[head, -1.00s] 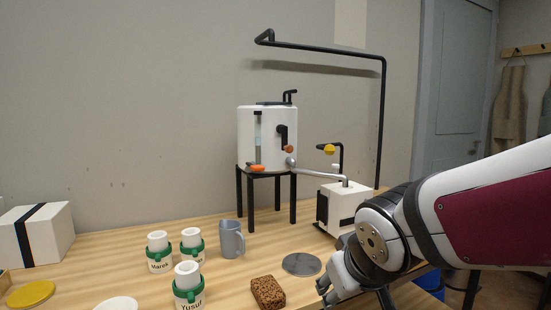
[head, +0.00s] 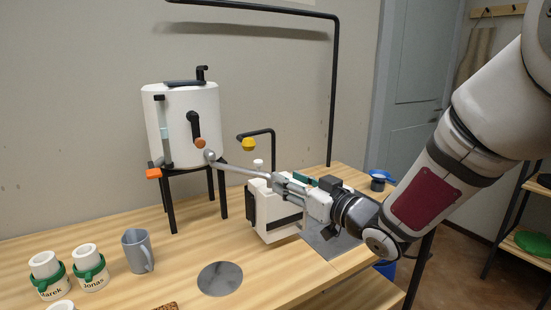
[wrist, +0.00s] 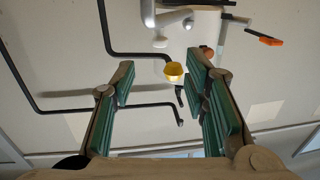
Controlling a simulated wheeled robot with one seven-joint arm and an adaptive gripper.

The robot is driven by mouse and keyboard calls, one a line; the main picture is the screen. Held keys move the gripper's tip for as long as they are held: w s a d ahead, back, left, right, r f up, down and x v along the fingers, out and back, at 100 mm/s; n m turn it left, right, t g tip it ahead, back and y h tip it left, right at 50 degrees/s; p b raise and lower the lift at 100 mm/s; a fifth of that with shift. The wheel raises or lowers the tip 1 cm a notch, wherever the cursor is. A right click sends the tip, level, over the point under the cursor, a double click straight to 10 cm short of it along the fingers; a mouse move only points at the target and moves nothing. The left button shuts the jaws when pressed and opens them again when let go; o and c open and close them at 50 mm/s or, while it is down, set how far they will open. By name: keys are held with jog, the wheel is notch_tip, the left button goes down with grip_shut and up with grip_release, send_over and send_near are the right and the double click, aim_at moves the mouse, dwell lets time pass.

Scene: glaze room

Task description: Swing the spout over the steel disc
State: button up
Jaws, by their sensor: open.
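The grey spout (head: 240,169) runs from a ball joint on the front of the white tank (head: 182,125). It points right, towards the white box and away from the steel disc. The steel disc (head: 220,279) lies flat and bare on the table, in front of the tank. My gripper (head: 281,184) is at the spout's far end, above the white box; the head view does not show clearly whether they touch. In the wrist view my green-padded fingers (wrist: 160,85) are spread apart with nothing held between them.
The white box (head: 272,214) stands under my gripper. A bent black pipe with a yellow knob (head: 249,144) rises close behind. A tall black rail (head: 333,90) stands at the back. A grey mug (head: 137,251) and white cups with green bands (head: 89,267) stand left of the disc.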

aim_at(261, 165)
jog(key=x, duration=1.3)
jog(key=shift+w+a, duration=0.1)
jog(key=shift+w, duration=0.05)
